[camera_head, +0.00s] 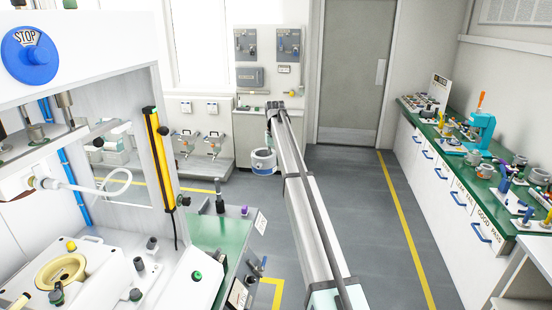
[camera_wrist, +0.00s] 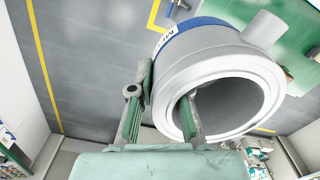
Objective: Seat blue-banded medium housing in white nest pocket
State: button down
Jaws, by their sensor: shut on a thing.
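The blue-banded housing (camera_head: 263,161) is a grey ring-shaped body with a blue band, hanging in the air over the floor at the end of my arm. In the wrist view the housing (camera_wrist: 222,78) is large, with a wide bore and a short side stub at upper right. My gripper (camera_wrist: 170,95) is shut on its wall, one finger outside and one inside the bore. In the head view the press at left holds a cream ring-shaped nest (camera_head: 61,272) on a white fixture. The housing is well apart from it. I cannot tell if this is the white pocket.
The press has a yellow vertical bar (camera_head: 158,158) at its opening and a blue STOP button (camera_head: 30,55). A green-topped bench (camera_head: 220,236) with small parts stands beside it. A long green-topped counter (camera_head: 460,146) full of parts runs along the right. Floor between is clear.

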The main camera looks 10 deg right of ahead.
jog(key=s+a, duration=0.6)
jog(key=s, duration=1.2)
jog(key=s+a+n, duration=0.1)
jog(key=s+a, duration=0.5)
jog(key=s, duration=1.2)
jog(key=s+a, duration=0.6)
jog(key=s, duration=1.3)
jog(key=shift+w+a+n, duration=0.1)
jog(key=shift+n, duration=0.2)
